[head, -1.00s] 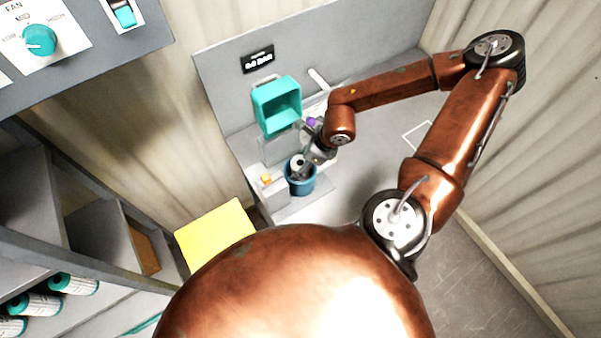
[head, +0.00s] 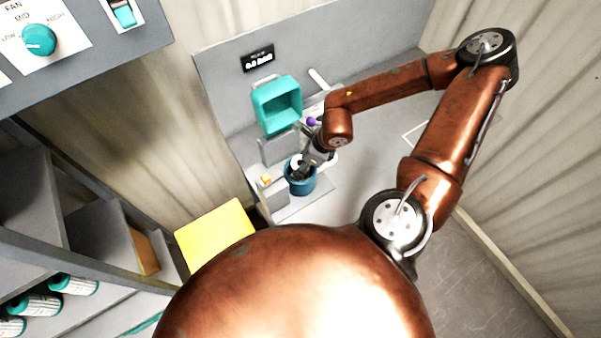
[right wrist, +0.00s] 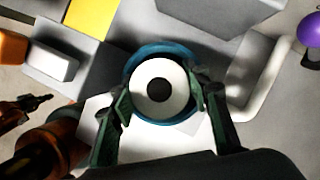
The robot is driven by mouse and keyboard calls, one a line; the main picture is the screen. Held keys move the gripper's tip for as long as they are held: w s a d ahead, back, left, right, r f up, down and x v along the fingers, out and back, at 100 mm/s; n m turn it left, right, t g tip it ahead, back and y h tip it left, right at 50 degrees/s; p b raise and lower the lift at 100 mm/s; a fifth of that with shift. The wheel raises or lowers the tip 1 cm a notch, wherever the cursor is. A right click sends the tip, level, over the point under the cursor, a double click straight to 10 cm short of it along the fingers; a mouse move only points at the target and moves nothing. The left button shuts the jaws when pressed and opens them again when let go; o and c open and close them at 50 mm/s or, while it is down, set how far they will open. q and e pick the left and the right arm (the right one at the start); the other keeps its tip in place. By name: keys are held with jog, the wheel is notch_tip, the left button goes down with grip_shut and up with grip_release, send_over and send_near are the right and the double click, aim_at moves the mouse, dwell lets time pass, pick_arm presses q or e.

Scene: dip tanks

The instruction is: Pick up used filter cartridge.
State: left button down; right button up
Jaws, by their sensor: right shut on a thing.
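The used filter cartridge (right wrist: 143,101) shows end-on in the right wrist view as a white ring with a dark centre hole. It sits inside a round blue housing (right wrist: 164,52), which also shows in the head view (head: 301,187). My right gripper (right wrist: 160,92) has a finger on each side of the cartridge and is shut on it. In the head view my right gripper (head: 308,163) reaches down into the housing's mouth and partly hides the cartridge.
A teal open box (head: 277,105) is on the grey back panel above the housing. A purple knob (head: 312,122) is close beside my right wrist. A yellow block (head: 215,236) stands left of the bench. Several clean cartridges (head: 36,304) lie on the shelf at lower left.

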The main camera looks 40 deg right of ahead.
grip_shut()
